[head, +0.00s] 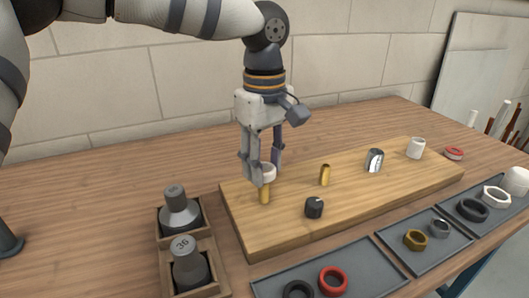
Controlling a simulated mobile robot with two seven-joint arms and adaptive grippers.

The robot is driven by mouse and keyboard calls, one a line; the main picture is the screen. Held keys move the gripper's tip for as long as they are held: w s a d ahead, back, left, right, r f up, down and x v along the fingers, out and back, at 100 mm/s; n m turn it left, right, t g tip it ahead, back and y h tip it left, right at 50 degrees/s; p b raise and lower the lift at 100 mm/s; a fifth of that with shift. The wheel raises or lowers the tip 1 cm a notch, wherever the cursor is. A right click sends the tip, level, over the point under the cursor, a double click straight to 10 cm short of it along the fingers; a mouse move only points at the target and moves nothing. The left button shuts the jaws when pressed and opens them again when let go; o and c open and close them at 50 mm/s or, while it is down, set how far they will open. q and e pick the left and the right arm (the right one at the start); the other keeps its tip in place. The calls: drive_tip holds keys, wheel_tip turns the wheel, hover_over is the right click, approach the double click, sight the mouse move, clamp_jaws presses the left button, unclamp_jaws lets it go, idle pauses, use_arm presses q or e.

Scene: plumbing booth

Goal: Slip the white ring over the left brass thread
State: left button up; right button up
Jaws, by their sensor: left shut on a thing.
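My left gripper (264,178) points down over the wooden board and is shut on the white ring (267,170). The left brass thread (265,195) stands upright on the board directly below the ring. The ring is at the top of the thread; I cannot tell whether it is around the tip or just above it. A second brass thread (325,175) stands bare to the right. My right gripper is not in view.
The wooden board (410,185) also carries a black knob (314,207), a chrome fitting (374,160) and a white cylinder (416,148). Grey trays (370,262) with rings and nuts line the front. A wooden crate (205,240) with two grey bottles stands left.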

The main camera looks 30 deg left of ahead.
use_arm(q)
drive_tip(key=shift+f, duration=1.4)
drive_tip(key=o, duration=1.7)
drive_tip(key=shift+r, duration=0.15)
drive_tip(key=shift+r, duration=2.4)
